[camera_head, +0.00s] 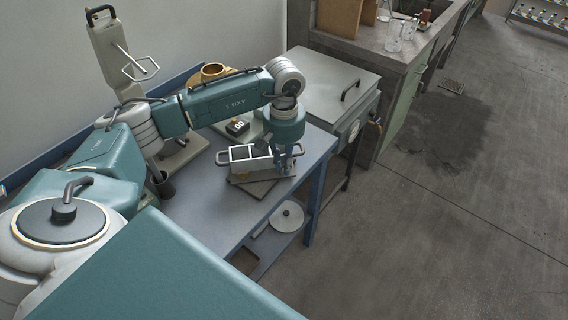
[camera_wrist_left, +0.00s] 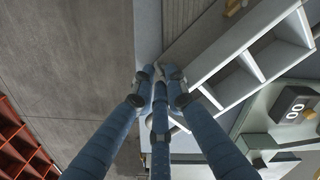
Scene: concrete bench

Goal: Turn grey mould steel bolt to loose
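The grey mould (camera_head: 250,168) is an open, three-compartment box with a loop handle at its left end, on a dark plate on the blue bench. It also shows in the left wrist view (camera_wrist_left: 240,42), slanting across the upper right. My left gripper (camera_head: 287,160) points down at the mould's right end. In the left wrist view its three blue fingers (camera_wrist_left: 158,82) converge with their tips close together beside the mould's end. The steel bolt cannot be made out; the fingers may cover it. Whether they grip anything is unclear. My right gripper is not in view.
A black box reading 00 (camera_head: 238,126) stands behind the mould. A brass-coloured pot (camera_head: 214,72) sits farther back. A grey lidded chest (camera_head: 325,85) stands to the right. A lower shelf holds a pale disc (camera_head: 287,215). Open concrete floor lies right of the bench.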

